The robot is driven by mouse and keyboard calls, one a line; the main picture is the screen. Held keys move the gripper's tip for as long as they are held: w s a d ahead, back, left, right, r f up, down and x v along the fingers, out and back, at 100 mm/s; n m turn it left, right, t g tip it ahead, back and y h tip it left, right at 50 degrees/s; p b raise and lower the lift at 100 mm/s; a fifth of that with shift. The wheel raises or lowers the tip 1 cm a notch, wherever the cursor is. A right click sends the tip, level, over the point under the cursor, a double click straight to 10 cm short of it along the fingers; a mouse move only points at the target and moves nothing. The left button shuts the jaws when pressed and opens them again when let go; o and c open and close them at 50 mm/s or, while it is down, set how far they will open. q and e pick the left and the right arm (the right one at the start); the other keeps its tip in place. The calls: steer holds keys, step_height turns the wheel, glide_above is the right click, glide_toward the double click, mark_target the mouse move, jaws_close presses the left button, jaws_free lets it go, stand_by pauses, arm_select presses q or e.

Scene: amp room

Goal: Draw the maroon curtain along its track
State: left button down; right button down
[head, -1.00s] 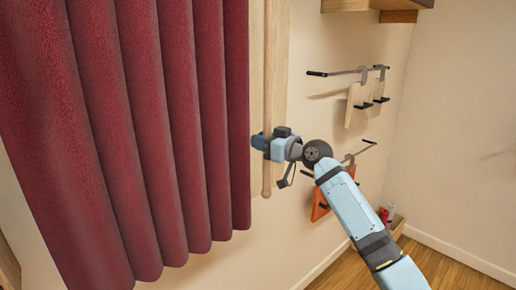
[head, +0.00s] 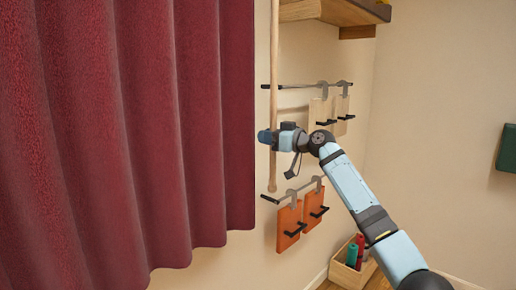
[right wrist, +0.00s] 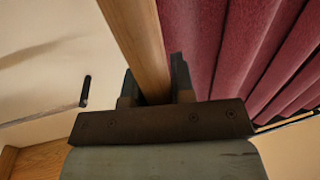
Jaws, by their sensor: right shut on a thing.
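The maroon curtain (head: 130,130) hangs in deep folds across the left half of the head view; its track is out of view. A wooden rod (head: 274,60) hangs upright beside the curtain's right edge. My right gripper (head: 268,137) is shut on the rod near its lower end. In the right wrist view the rod (right wrist: 135,40) runs between the two fingers (right wrist: 157,90), with the curtain (right wrist: 245,50) just to the right. My left gripper is in neither view.
Metal wall rails hold pale boards (head: 320,112) and orange boards (head: 289,225) right of the rod. A wooden shelf (head: 330,12) is above. A box (head: 348,270) of bottles stands on the floor below. A green item (head: 507,150) is on the right wall.

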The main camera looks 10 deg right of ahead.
steer(key=shift+w+d+r+b, duration=0.1)
steer(key=shift+w+d+b, duration=0.3)
steer(key=shift+d, duration=0.55)
steer(key=shift+w, duration=0.1)
steer(key=c, duration=1.3)
jaws_free()
steer(key=o, duration=0.3)
steer(key=shift+w+d, duration=0.1)
steer(key=shift+o, duration=0.2)
